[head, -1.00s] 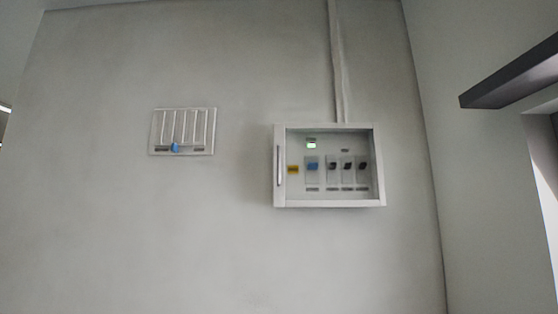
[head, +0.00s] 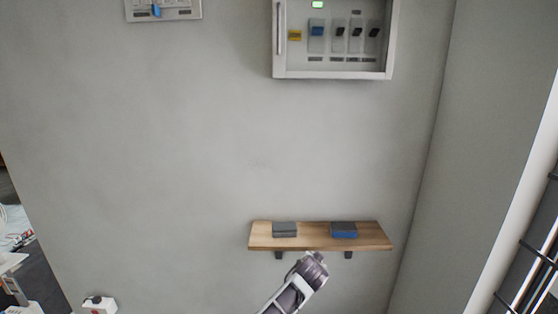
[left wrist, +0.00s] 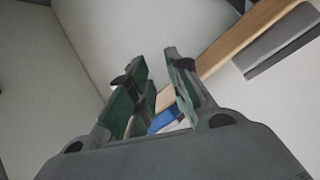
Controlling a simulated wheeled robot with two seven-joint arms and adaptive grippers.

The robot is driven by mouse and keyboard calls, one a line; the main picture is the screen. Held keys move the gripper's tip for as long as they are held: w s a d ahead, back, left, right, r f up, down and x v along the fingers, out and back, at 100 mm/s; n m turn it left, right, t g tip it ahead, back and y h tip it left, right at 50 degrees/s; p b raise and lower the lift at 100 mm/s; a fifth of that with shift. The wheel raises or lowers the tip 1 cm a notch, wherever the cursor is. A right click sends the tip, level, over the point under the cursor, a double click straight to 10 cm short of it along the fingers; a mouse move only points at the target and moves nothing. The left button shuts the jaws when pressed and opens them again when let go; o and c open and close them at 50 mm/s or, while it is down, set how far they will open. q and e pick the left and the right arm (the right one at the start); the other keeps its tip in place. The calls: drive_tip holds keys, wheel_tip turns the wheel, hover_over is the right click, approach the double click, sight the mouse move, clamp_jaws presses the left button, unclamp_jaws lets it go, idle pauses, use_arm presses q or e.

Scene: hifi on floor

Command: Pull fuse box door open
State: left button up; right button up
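The fuse box (head: 333,73) is on the wall at the top of the head view, its top cut off by the picture edge. Its framed, see-through door looks closed, with a long upright handle (head: 281,28) on the left side. Breakers show behind the pane. My left gripper (left wrist: 155,60) is open and empty in the left wrist view, with green-padded fingers apart. The fuse box does not show in that view. An arm part of mine is low in the head view, below the box; no fingers show there. My right gripper is not in view.
A wooden shelf (head: 320,244) below the fuse box carries a grey box (head: 284,230) and a blue-grey box (head: 343,230). The wall between box and shelf is clear. A side wall stands at right.

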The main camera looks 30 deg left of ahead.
use_arm(q)
drive_tip(key=w+a+r+n+t+y+p, duration=0.1)
drive_tip(key=w+r+n+t+y, duration=0.15)
drive_tip(key=r, duration=1.65)
drive_tip(key=w+a+r+n+t+y, duration=0.1)
drive_tip(key=r+t+y, duration=0.15)
drive_tip(key=r, duration=1.65)
drive_tip(key=s+r+n+y, duration=0.2)
drive_tip(key=s+r, duration=0.3)
drive_tip(key=r, duration=0.5)
drive_tip(key=s+a+r+n+y+p, duration=0.1)
drive_tip(key=s+r, duration=0.4)
drive_tip(key=r, duration=0.6)
drive_tip(key=s+a+r+n+t+y, duration=0.1)
drive_tip(key=s+r+n+y, duration=0.2)
drive_tip(key=r, duration=0.8)
drive_tip(key=s+n, duration=0.1)
drive_tip(key=s, duration=0.1)
drive_tip(key=shift+s+y, duration=0.3)
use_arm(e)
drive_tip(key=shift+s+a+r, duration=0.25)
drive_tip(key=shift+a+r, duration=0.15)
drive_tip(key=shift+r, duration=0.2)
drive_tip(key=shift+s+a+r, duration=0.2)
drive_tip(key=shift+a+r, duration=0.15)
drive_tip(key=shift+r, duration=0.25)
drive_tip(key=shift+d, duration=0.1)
